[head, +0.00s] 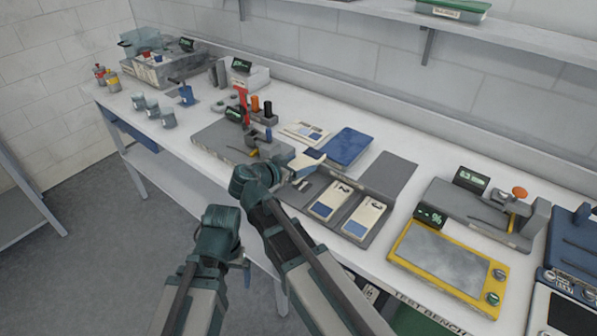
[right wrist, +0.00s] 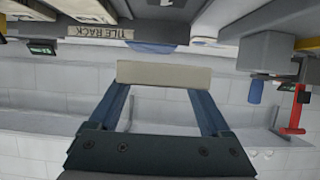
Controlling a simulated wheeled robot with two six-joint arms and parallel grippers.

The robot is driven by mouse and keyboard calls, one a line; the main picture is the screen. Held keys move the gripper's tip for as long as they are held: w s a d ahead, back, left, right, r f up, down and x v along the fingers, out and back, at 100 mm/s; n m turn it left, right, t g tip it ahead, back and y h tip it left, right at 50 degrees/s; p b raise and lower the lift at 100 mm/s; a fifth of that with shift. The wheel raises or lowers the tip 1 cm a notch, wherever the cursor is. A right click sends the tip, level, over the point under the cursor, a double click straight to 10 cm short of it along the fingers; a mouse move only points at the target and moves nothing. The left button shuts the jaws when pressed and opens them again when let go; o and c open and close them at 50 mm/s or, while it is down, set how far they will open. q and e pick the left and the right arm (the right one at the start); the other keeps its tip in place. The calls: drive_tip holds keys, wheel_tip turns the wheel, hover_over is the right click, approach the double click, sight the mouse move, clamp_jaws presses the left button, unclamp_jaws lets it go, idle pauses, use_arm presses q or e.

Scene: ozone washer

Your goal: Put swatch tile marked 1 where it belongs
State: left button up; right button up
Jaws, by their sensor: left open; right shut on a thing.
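My right gripper (head: 303,168) is shut on a flat beige tile (right wrist: 163,74), held above the bench. The tile also shows in the head view (head: 308,160); no number is readable on it. Two cream tiles with blue patches, a left one (head: 331,199) and a right one (head: 363,216), lie side by side on a dark grey board (head: 389,172) just right of that gripper. A label reading TILE RACK (right wrist: 100,33) shows upside down in the right wrist view. My left gripper (head: 246,265) is open, low in front of the bench edge.
A blue tray (head: 346,147) and a printed card (head: 306,132) lie behind the tile. A grey fixture with a red lever (head: 243,106) stands left. A yellow-framed plate (head: 446,262) and a grey device (head: 484,212) stand right. A shelf (head: 420,18) runs above.

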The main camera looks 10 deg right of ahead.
sight(298, 189)
drive_tip(key=shift+f, duration=0.15)
wheel_tip(298, 189, down, 6)
drive_tip(key=b, duration=0.6)
drive_tip(key=shift+f+b, duration=0.25)
drive_tip(key=shift+b, duration=0.15)
drive_tip(key=shift+f+b, duration=0.6)
drive_tip(key=o, duration=1.3)
drive_tip(key=shift+o, duration=0.2)
drive_tip(key=shift+a+r, duration=0.1)
drive_tip(key=shift+r, duration=0.05)
